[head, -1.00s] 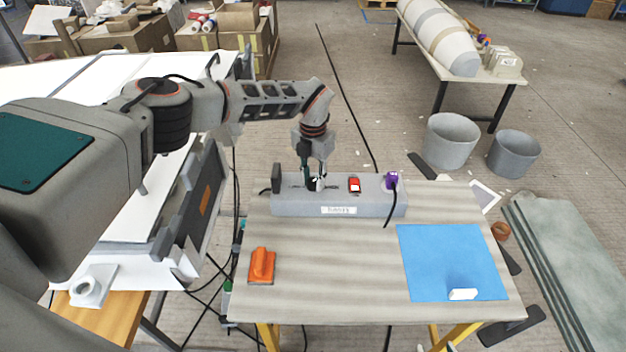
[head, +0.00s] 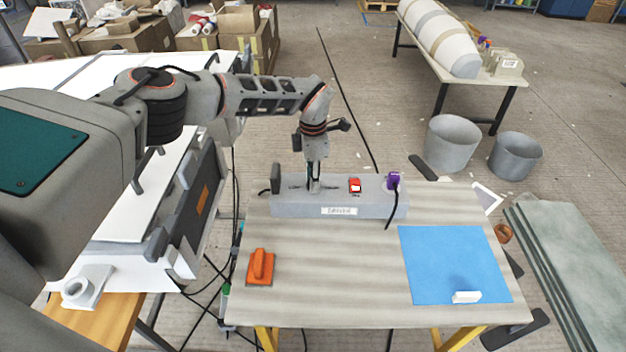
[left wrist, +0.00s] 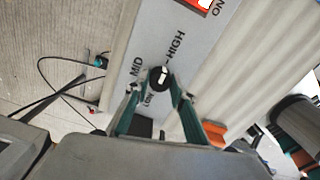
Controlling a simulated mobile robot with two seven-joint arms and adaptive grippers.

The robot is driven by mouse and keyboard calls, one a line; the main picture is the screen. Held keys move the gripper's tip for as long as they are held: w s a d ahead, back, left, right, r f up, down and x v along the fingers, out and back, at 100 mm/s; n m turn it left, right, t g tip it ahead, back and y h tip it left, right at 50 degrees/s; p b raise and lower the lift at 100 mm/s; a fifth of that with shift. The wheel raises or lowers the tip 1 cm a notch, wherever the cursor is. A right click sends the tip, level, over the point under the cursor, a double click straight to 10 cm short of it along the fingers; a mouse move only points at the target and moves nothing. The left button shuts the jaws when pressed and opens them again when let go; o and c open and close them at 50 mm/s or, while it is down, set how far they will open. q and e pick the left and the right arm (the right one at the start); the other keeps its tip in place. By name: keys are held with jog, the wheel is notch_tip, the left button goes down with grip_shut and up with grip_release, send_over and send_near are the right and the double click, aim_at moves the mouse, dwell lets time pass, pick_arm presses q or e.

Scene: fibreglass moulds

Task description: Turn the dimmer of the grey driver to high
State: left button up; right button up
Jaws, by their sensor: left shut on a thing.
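The grey driver (head: 330,205) is a long box at the back of the small table. On its top is the round black dimmer knob (left wrist: 160,78) with a white mark, and LOW, MID and HIGH are printed around it. The mark seems to point toward the HIGH label (left wrist: 175,46), but it is small. My left gripper (head: 314,188) reaches down from above onto the left part of the driver. In the left wrist view its green fingers (left wrist: 161,92) are shut on the knob, one on each side. My right gripper is not in view.
A red ON switch (head: 355,186) and a purple plug (head: 393,182) with a black cable sit right of the knob. An orange float (head: 261,266) lies front left on the table. A blue mat (head: 450,255) with a white block (head: 466,297) lies right. The middle is clear.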

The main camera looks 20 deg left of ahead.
pick_arm(q)
jog(key=shift+m, duration=0.3)
jog(key=o, duration=1.1)
notch_tip(320, 180, up, 12)
jog(key=shift+r, duration=0.1)
dwell(0.5)
